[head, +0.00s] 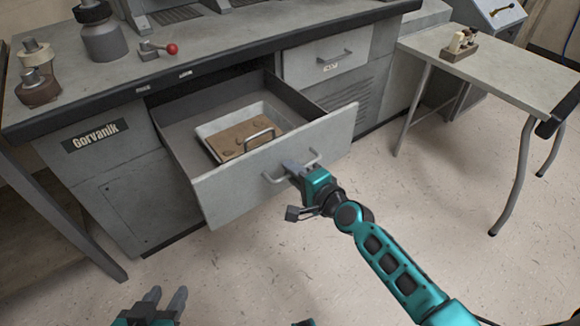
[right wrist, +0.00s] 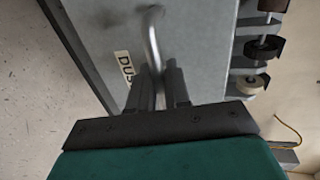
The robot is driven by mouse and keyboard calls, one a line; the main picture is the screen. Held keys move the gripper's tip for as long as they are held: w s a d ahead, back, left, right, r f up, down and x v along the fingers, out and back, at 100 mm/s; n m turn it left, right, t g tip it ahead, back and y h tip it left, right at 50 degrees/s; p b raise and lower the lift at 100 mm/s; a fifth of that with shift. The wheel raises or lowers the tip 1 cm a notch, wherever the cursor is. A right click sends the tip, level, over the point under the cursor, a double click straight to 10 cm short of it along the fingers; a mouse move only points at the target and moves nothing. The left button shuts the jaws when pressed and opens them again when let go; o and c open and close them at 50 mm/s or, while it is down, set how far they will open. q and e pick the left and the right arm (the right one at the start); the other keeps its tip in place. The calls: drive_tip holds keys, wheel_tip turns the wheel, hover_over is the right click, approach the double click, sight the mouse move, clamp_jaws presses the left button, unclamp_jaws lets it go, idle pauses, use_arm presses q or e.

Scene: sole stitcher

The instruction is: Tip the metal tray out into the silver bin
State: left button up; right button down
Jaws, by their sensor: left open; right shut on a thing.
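The metal tray (head: 222,117) lies in the open drawer (head: 240,184) under the bench in the head view. It is a pale shallow tray with brown material in it and a bar handle (head: 259,136) at its near side. My right gripper (head: 292,167) is shut on the drawer's front handle (head: 276,178); the right wrist view shows its fingers (right wrist: 162,88) around the bent metal bar (right wrist: 153,45). My left gripper (head: 166,299) is open and empty at the bottom left, low over the floor. I cannot make out a silver bin.
A bench (head: 225,48) with bottles and a red-knobbed lever (head: 160,49) stands above the drawer. A closed drawer (head: 328,57) is to its right. A side table (head: 510,72) stands at right. The floor (head: 225,270) in front is clear.

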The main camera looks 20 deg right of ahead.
drive_tip(key=c, duration=1.4)
unclamp_jaws()
drive_tip(key=shift+w, duration=0.1)
drive_tip(key=shift+o, duration=0.3)
drive_tip(key=p+v, duration=0.1)
drive_tip(key=v, duration=1.2)
drive_tip(key=shift+p, duration=0.35)
drive_tip(key=shift+a, duration=0.15)
